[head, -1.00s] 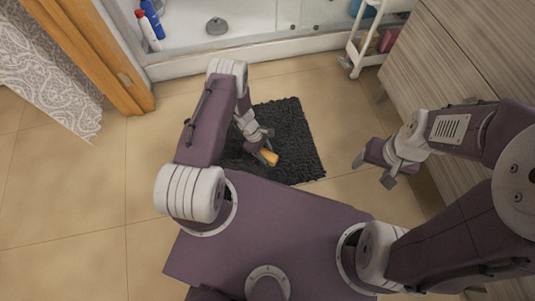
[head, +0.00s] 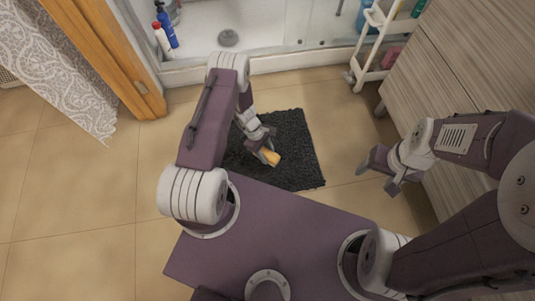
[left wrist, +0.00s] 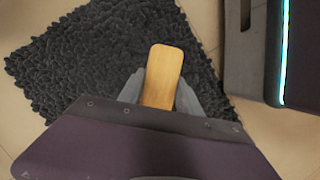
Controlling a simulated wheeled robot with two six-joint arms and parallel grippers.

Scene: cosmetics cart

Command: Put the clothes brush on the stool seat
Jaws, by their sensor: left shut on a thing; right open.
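The clothes brush (head: 270,158) is a small, light wooden piece held by my left gripper (head: 266,151), above the dark mat. In the left wrist view the brush (left wrist: 163,76) shows its flat wooden face between the two grey fingers of my left gripper (left wrist: 160,92), which is shut on it. Its lower end is hidden by the gripper body. My right gripper (head: 374,172) is open and empty, over the floor at the right, near the wood-grain cabinet. I do not see a stool seat in these frames.
A dark shaggy mat (head: 298,135) lies on the tiled floor. A white cart (head: 368,48) and wood-grain cabinet (head: 455,70) stand at the right. The shower tray edge (head: 270,65) is at the back. A patterned curtain (head: 60,70) hangs by a wooden frame (head: 110,55). Floor at left is clear.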

